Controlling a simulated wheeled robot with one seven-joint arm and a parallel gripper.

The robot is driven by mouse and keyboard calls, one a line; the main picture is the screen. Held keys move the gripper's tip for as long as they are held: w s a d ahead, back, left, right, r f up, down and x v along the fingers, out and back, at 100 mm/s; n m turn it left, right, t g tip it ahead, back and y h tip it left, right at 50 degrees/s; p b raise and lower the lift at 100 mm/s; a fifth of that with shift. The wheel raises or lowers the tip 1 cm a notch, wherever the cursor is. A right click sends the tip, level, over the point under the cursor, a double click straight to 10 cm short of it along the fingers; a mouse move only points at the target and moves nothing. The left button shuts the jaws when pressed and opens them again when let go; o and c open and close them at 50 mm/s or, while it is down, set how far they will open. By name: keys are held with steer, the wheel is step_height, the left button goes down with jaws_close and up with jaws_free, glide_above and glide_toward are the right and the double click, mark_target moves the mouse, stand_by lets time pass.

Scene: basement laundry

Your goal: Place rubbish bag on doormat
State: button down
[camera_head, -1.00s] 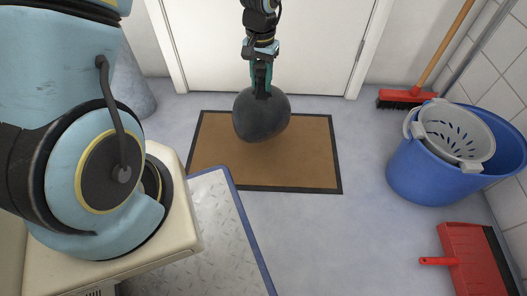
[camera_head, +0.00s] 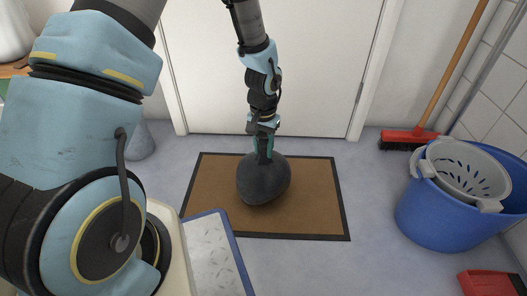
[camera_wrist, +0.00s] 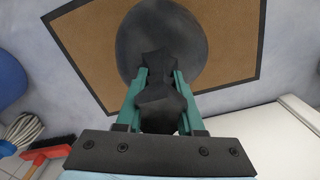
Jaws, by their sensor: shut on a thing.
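The rubbish bag (camera_head: 264,182) is a dark grey, rounded sack with a gathered neck. My gripper (camera_head: 264,150) is shut on that neck from above, and the bag hangs upright below it. The bag is over the middle of the brown, dark-bordered doormat (camera_head: 318,200); I cannot tell whether its underside touches the mat. In the wrist view, the teal fingers (camera_wrist: 160,98) grip the bunched neck, with the round bag (camera_wrist: 195,35) beyond and the mat (camera_wrist: 92,50) around it. The bag hides part of the mat.
A white door (camera_head: 210,80) stands behind the mat. A blue bucket (camera_head: 430,220) with a grey wringer is at the right, near a red broom (camera_head: 400,137) and a red dustpan (camera_head: 488,283). A blue-edged metal-topped surface (camera_head: 212,245) is at the mat's front left.

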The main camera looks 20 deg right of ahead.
stand_by(0.3)
steer(key=c, duration=0.5)
jaws_free()
step_height(320, 180, up, 12)
steer(key=p, duration=0.6)
steer(key=shift+r, duration=0.1)
steer(key=w+a+r+n, duration=0.2)
steer(key=a+r, duration=0.3)
steer(key=a, duration=0.3)
steer(key=w+a+r+n, duration=0.2)
steer(key=a+r, duration=0.2)
steer(key=a, duration=0.4)
steer(key=s+a+r+n, duration=0.1)
steer(key=a, duration=0.3)
steer(key=s+a+r+n+t, duration=0.1)
steer(key=s+a+r, duration=0.1)
steer(key=a, duration=0.2)
steer(key=s+a+r+n, duration=0.2)
steer(key=a, duration=0.3)
steer(key=shift+s+r+t, duration=0.1)
steer(key=shift+s+t, duration=0.15)
steer(key=shift+t, duration=0.05)
